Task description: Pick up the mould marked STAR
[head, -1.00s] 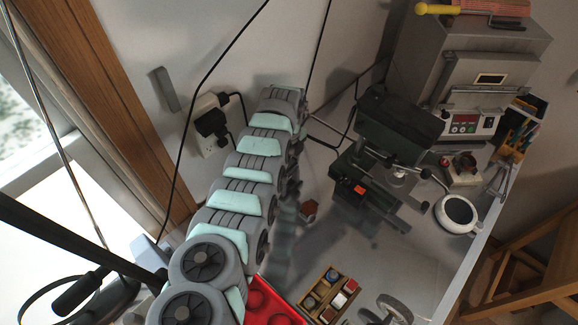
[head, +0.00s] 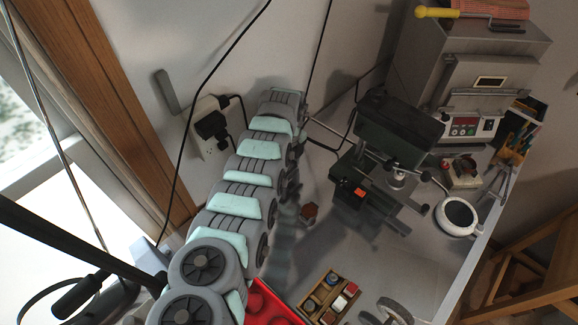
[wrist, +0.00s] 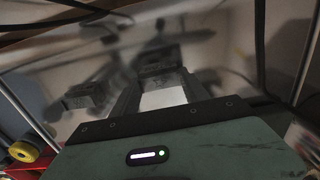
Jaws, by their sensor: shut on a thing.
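In the wrist view my gripper (wrist: 160,76) points away from the camera, its two dark fingers shut on a grey block (wrist: 158,66) at their tips. A pale surface shows between the fingers. I take the block for the mould, but no STAR mark can be read on it. A second grey block (wrist: 90,96) lies to the left of the fingers, apart from them. In the head view my segmented arm hides the gripper and what it holds. A small reddish-brown block (head: 308,213) shows on the bench just right of the arm.
A green drill press (head: 400,130) stands right of my arm, with a grey kiln (head: 495,75) behind it. A white pot (head: 458,216) stands near the bench edge. A wooden compartment tray (head: 330,297) and a red tray (head: 272,303) lie in front. Cables hang near the wall.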

